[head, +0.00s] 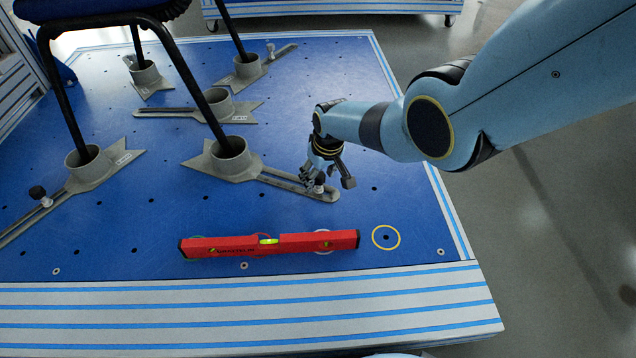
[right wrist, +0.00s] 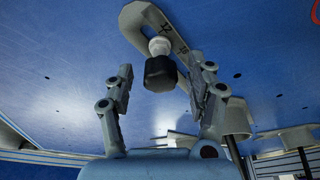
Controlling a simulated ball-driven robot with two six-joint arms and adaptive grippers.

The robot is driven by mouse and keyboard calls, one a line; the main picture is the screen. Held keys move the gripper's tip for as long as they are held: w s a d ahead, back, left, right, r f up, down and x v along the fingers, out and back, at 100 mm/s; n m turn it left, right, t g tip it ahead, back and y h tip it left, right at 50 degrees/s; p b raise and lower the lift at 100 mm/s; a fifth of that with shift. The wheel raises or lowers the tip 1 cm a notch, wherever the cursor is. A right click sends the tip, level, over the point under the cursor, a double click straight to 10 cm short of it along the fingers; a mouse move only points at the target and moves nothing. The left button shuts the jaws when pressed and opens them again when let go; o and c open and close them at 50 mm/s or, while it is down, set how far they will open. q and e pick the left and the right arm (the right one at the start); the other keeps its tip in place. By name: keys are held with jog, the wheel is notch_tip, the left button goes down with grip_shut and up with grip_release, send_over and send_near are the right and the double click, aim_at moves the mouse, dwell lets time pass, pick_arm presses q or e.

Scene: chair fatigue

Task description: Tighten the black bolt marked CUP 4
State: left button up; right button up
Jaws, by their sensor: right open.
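A black bolt (right wrist: 160,72) with a pale collar stands in the slotted arm of a grey cup fixture (head: 230,158). My right gripper (head: 328,184) is over the end of that arm and partly hides the bolt in the head view. In the right wrist view the gripper (right wrist: 160,100) is open, with the bolt head between its spread fingers and a visible gap on both sides. I cannot read a CUP 4 marking on this fixture. My left gripper is not in view.
A red spirit level (head: 300,242) lies near the table's front edge, beside a yellow ring (head: 386,238). Another black knob (head: 38,193) is on the left cup fixture (head: 90,165). Black chair legs (head: 62,95) stand in several cups. Bare blue tabletop lies right of the gripper.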

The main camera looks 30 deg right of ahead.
jog(key=shift+n, duration=0.3)
jog(key=n, duration=0.3)
jog(key=shift+f+y+b, duration=0.15)
jog(key=shift+y+b, duration=0.25)
jog(key=shift+n, duration=0.4)
jog(key=shift+d+n+y+b, duration=0.1)
jog(key=shift+n+y+b, duration=0.25)
jog(key=shift+n, duration=0.45)
jog(key=shift+n+g+b, duration=0.3)
jog(key=shift+n+g, duration=0.1)
jog(key=shift+n, duration=0.7)
jog(key=shift+w, duration=0.1)
